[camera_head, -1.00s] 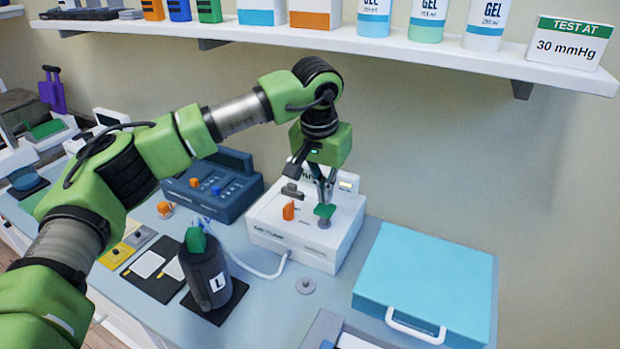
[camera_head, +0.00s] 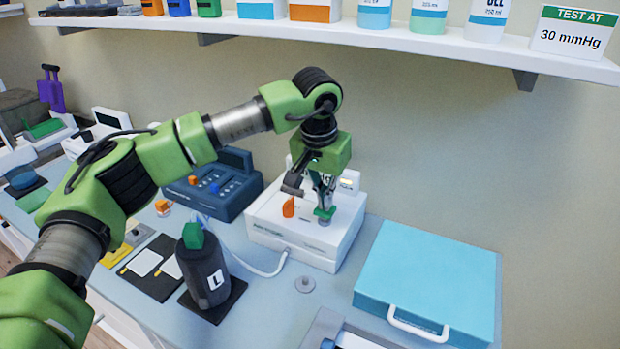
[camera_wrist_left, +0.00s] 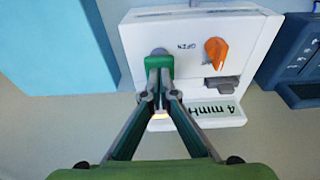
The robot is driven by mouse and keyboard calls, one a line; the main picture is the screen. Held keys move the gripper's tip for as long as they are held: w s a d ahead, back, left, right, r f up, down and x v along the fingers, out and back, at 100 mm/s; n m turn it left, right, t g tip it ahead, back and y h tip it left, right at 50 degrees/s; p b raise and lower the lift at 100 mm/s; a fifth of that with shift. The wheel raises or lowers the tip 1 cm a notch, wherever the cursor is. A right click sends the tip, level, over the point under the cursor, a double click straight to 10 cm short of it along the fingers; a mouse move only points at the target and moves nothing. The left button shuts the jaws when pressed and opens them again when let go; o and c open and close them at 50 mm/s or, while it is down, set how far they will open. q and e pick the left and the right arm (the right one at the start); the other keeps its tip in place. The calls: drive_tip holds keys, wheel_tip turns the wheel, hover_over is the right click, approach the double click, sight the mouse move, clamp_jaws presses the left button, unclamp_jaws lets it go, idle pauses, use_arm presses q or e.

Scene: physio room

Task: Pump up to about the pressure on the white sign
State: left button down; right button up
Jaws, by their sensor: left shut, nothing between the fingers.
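The white sign (camera_head: 574,32) on the shelf reads "TEST AT 30 mmHg". A white pressure unit (camera_head: 300,245) stands on the counter with an orange knob (camera_head: 288,207) and a green control (camera_head: 325,213). In the left wrist view its display (camera_wrist_left: 208,110) shows, upside down, what looks like 4 mmHg; the green control (camera_wrist_left: 159,63) lies at my fingertips and the orange knob (camera_wrist_left: 215,52) to its right. My left gripper (camera_head: 322,203) is shut, pointing down at the green control, apparently touching it. A tube runs to a dark cuff marked L (camera_head: 205,280). My right gripper is out of view.
A blue control box (camera_head: 215,190) stands left of the unit, and a light-blue case (camera_head: 430,275) with a white handle stands to its right. The shelf (camera_head: 440,45) with bottles and boxes runs above my arm.

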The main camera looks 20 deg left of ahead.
use_arm(q)
drive_tip(key=shift+s+b+x, duration=0.2)
drive_tip(key=shift+b+x, duration=0.35)
drive_tip(key=shift+x, duration=0.55)
drive_tip(key=shift+s+a+r, duration=0.1)
drive_tip(key=shift+r, duration=0.1)
drive_tip(key=shift+w+p+v, duration=0.25)
drive_tip(key=shift+p+v, duration=0.75)
drive_tip(key=shift+v, duration=0.15)
drive_tip(key=shift+w+p+v, duration=0.25)
drive_tip(key=shift+p+v, duration=0.45)
drive_tip(key=shift+v, duration=0.45)
drive_tip(key=shift+r, duration=0.1)
